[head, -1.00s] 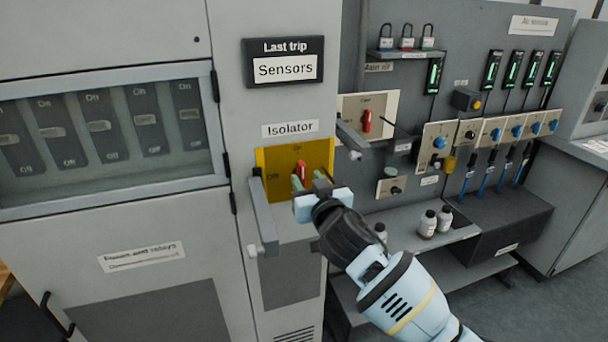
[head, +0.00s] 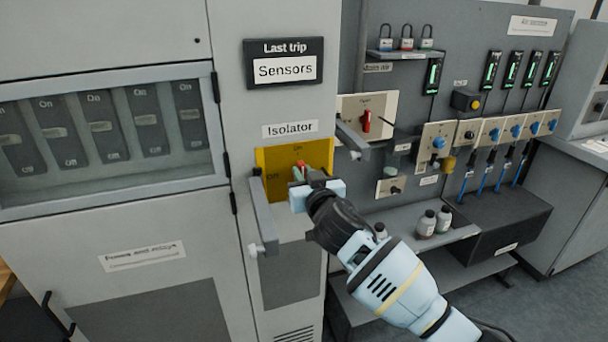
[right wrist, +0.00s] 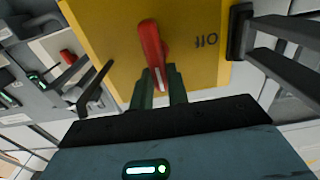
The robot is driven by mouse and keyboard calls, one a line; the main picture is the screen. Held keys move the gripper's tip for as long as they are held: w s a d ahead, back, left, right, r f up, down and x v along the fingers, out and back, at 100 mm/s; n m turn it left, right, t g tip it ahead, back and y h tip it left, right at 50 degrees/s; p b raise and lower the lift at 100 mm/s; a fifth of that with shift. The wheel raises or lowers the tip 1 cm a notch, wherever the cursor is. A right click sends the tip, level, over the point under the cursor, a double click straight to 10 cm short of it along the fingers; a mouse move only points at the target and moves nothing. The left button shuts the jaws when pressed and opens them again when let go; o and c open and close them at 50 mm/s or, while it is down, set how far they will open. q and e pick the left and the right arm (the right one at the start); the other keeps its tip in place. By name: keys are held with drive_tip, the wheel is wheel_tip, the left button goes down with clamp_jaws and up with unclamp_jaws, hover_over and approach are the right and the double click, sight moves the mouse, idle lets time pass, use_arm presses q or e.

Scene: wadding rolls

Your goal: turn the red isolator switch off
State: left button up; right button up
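The red isolator switch handle (head: 301,165) sits on a yellow plate (head: 270,160) under the "Isolator" label. "On" is marked above it and "Off" to its left. The handle stands about upright, towards "On". My right gripper (head: 307,174) is at the handle, with its two fingers close together around it and hiding part of it. In the right wrist view the red handle (right wrist: 151,45) has its white-marked end between the fingers of the right gripper (right wrist: 160,82), which looks shut on it. My left gripper is not in view.
A grey hasp-like bar (head: 262,215) stands out left of the yellow plate, and another bar (head: 352,140) on the right. A second red switch (head: 367,121) is on a pale plate further right. Bottles (head: 427,224) stand on a low shelf.

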drive_tip(key=shift+n, duration=0.3)
clamp_jaws()
drive_tip(key=n, duration=0.4)
drive_tip(key=a+f+n, duration=0.1)
drive_tip(key=n, duration=0.7)
drive_tip(key=shift+s+a+f+n, duration=0.15)
drive_tip(key=shift+s+a+n, duration=0.1)
drive_tip(key=shift+a+n, duration=0.1)
drive_tip(key=shift+a+f+n, duration=0.1)
drive_tip(key=shift+f+n, duration=0.1)
drive_tip(key=shift+n, duration=1)
drive_tip(key=shift+f+n, duration=0.2)
drive_tip(key=shift+n, duration=0.95)
drive_tip(key=o, duration=0.8)
unclamp_jaws()
drive_tip(key=shift+s, duration=0.1)
